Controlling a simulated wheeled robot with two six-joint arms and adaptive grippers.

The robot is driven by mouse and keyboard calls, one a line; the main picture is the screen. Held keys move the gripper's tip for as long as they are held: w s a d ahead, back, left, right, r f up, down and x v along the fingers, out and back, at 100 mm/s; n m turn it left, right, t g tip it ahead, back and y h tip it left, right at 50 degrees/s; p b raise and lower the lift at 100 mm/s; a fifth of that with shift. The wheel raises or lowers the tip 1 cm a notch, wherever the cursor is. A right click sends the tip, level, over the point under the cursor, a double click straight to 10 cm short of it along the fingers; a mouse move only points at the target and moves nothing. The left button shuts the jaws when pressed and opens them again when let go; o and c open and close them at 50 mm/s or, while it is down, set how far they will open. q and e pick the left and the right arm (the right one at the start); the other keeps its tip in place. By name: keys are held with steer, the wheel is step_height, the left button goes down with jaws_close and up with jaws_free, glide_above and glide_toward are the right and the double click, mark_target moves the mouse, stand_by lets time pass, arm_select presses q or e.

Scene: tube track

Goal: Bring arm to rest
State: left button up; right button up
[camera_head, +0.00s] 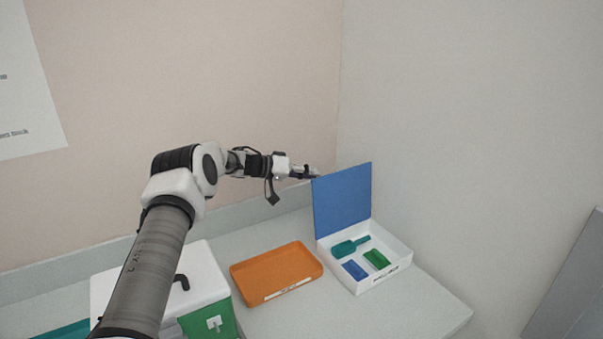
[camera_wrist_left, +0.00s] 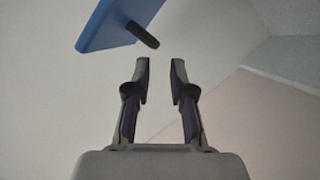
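My left arm comes in from the left in the head view. Its gripper (camera_head: 308,173) is in the air at the left edge of the raised blue lid (camera_head: 342,199); the head view does not show whether they touch. In the left wrist view the two fingers (camera_wrist_left: 161,65) stand apart with nothing between them, so the gripper is open and empty. The blue lid (camera_wrist_left: 108,24) shows there beyond the fingertips, at upper left, with a dark handle (camera_wrist_left: 142,35). My right gripper is not in view.
The lid belongs to a white box (camera_head: 383,281), which holds a teal scoop-like item (camera_head: 345,248), a blue block (camera_head: 355,269) and a green block (camera_head: 377,259). An orange tray (camera_head: 277,270) lies left of it. A white-lidded green container (camera_head: 208,270) stands behind my arm. Walls close off the back and right.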

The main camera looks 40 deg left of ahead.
arm_select(q)
steer(key=shift+v, duration=1.85)
